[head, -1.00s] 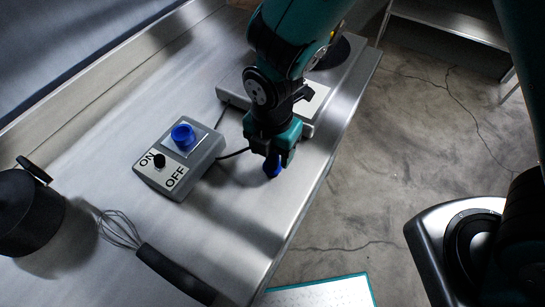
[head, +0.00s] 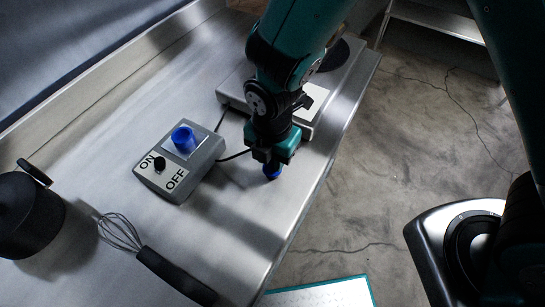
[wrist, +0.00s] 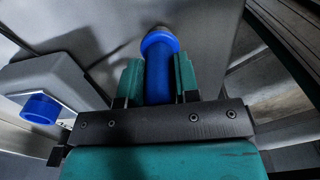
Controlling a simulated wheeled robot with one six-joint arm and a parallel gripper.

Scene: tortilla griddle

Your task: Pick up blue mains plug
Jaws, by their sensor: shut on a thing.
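The blue mains plug (head: 272,171) is at the tip of my gripper (head: 270,160), over the steel counter near its right edge in the head view. In the wrist view the plug (wrist: 159,66) stands between the two teal fingers of my gripper (wrist: 159,78), which are shut on it. Its far end is rounded and points away from the palm. Most of the plug is hidden behind the fingers in the head view. I cannot tell whether it touches the counter.
A grey switch box (head: 180,165) with a blue socket (head: 184,139) and ON/OFF labels sits left of my gripper, a black cable beside it. A whisk (head: 160,262) and a black pot (head: 28,213) lie further left. A griddle base (head: 311,106) stands behind my gripper.

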